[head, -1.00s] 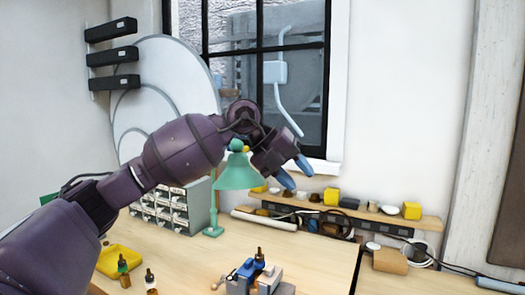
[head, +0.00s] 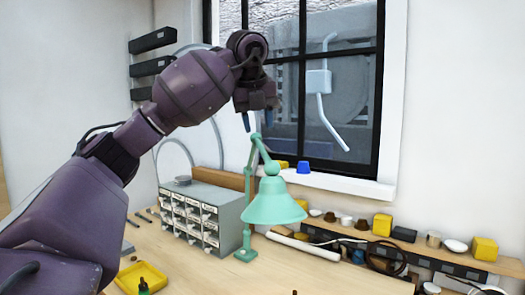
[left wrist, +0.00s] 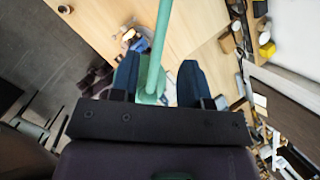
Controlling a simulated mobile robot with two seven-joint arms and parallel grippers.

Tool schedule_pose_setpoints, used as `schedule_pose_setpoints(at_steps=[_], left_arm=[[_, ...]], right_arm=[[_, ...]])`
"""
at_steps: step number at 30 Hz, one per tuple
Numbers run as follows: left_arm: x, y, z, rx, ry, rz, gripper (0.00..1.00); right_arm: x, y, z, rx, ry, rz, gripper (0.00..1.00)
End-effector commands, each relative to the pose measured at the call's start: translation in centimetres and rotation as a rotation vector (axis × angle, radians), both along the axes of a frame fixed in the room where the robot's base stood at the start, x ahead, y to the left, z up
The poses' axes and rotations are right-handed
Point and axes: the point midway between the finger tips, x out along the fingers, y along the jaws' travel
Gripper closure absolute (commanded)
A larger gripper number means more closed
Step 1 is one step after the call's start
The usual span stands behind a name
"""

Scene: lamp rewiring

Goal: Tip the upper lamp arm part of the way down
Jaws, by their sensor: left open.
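My left gripper (head: 258,116) is open just above the top of the lamp, fingers pointing down. In the left wrist view, a teal lamp rod (left wrist: 157,50) lies between the two open blue fingers (left wrist: 159,66), with a gap on both sides. I cannot tell how deep it sits between them. My right gripper is out of view.
A grey drawer cabinet (head: 193,216) stands left of the lamp. A shelf with small parts and a yellow block (head: 484,248) runs along the wall at right. A yellow tray (head: 139,277) lies at the front left. The window is behind the lamp.

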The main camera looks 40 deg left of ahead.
Motion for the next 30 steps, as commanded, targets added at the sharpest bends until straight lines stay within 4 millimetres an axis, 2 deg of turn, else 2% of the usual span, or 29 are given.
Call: schedule_pose_setpoints(at_steps=[6, 13, 19, 27, 30], left_arm=[[1.5, 0.8, -3.6, 0.001, 0.004, 0.000, 0.58], [2.6, 1.3, -6.3, 0.001, 0.001, -0.001, 0.58], [3.0, 1.5, -7.3, 0.001, -0.001, -0.003, 0.58], [3.1, 1.5, -7.4, 0.001, -0.001, -0.003, 0.58], [3.1, 1.5, -7.4, 0.001, -0.001, -0.003, 0.72]], right_arm=[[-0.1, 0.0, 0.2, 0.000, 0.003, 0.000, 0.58], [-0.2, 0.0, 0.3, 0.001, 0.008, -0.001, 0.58], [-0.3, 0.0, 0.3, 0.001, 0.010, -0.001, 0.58], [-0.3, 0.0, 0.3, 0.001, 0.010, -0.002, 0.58], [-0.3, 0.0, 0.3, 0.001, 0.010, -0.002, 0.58]])
